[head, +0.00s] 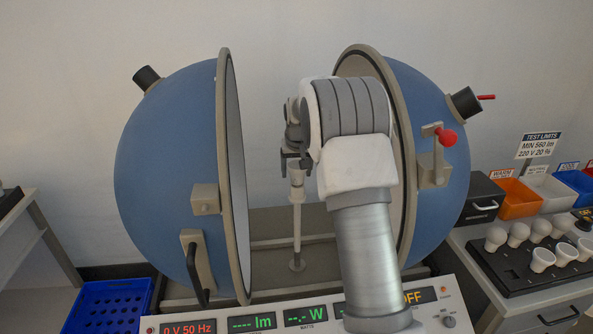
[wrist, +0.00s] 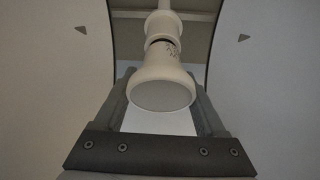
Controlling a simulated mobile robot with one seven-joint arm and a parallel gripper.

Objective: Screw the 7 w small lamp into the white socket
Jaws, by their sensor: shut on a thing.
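The small lamp (wrist: 163,90) is white with a broad pale face and a narrower neck with dark print. My gripper (head: 296,160) is shut on it, with a finger on each side in the wrist view. The white socket (wrist: 163,25) is in line with the lamp's neck, at the top of the post (head: 297,222) between the sphere halves. A thin dark line shows between neck and socket; I cannot tell how far the lamp sits in it. In the head view my gripper and arm mostly hide the lamp.
The blue sphere's left half (head: 170,170) and right half (head: 425,130) stand open close around my arm. A meter panel (head: 270,320) is in front. At right are a lamp rack (head: 525,275) with several lamps and coloured bins (head: 517,200).

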